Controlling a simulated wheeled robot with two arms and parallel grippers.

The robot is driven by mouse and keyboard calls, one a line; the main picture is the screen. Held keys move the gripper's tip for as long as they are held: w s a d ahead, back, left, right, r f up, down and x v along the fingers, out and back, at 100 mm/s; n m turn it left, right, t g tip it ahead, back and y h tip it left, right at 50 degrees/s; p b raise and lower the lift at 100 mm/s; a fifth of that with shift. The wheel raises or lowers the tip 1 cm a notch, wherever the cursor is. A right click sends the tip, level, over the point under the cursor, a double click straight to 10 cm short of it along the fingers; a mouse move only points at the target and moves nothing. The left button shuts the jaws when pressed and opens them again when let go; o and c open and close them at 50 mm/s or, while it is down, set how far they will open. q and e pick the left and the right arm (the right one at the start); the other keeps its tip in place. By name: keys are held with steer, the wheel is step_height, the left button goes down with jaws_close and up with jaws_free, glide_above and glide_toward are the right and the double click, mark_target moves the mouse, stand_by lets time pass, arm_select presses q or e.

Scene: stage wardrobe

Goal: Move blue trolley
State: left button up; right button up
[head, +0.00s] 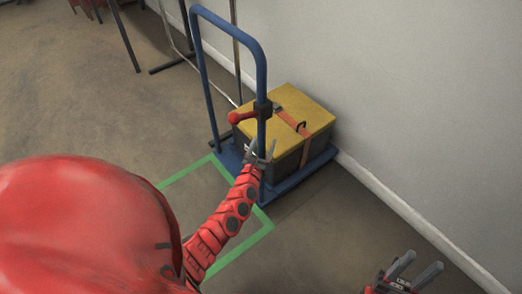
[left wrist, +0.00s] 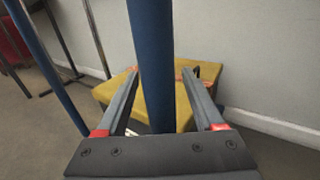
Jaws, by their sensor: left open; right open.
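The blue trolley (head: 258,62) stands near the wall, with a tall tubular handle and a flat blue base. It carries a dark box with a yellow lid (head: 292,108) and an orange strap. My left gripper (head: 262,152) is open at the handle's near upright, low down. In the left wrist view the blue upright (left wrist: 152,70) shows between the two spread fingers (left wrist: 158,95), with gaps on both sides. My right gripper (head: 412,268) is open and empty at the bottom right, away from the trolley.
A green tape outline (head: 258,238) is on the floor in front of the trolley, partly hidden by my left arm. A red-handled black fitting (head: 245,117) sits on the near upright. The wall and baseboard (head: 400,205) run along the right. Dark stand legs (head: 125,38) are at the back left.

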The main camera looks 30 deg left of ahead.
arm_select(q)
steer(key=shift+w, duration=0.15)
jaws_close()
stand_by(0.4)
stand_by(1.0)
